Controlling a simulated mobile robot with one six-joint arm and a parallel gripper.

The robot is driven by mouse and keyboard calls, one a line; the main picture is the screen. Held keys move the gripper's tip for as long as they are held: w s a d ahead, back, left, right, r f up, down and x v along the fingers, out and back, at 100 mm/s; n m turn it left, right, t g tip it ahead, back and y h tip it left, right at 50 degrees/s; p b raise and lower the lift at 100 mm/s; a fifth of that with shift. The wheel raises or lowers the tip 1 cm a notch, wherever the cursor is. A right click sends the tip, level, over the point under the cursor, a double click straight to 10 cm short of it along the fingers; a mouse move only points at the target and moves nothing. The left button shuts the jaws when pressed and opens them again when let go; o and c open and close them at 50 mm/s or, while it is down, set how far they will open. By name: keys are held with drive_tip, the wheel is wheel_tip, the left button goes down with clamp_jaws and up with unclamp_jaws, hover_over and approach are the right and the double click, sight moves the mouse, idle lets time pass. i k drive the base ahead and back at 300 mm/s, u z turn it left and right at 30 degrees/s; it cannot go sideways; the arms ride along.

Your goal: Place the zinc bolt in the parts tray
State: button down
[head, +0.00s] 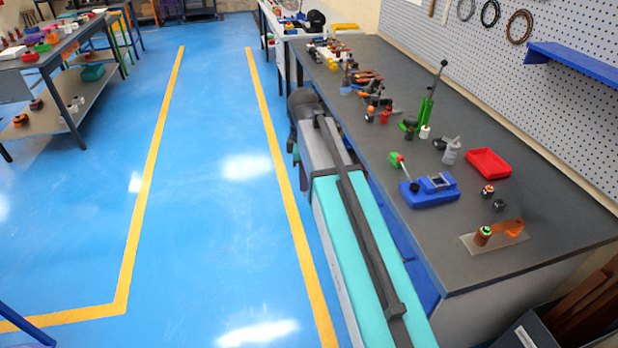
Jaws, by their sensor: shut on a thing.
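A shallow red tray (488,163), which looks like the parts tray, lies on the grey workbench (530,190) near the pegboard. It looks empty. I cannot make out the zinc bolt in the head view. My gripper does not show, and part of my own arm covers the bench's left edge.
A copper-coloured bar (507,227) is on a plate. A green tool (426,112) stands farther back. Blue floor is clear at left.

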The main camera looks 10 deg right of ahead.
sight(487, 165)
drive_tip(key=k, duration=0.65)
drive_tip(key=u, duration=0.35)
drive_tip(key=i, duration=1.85)
drive_tip(key=z, duration=0.5)
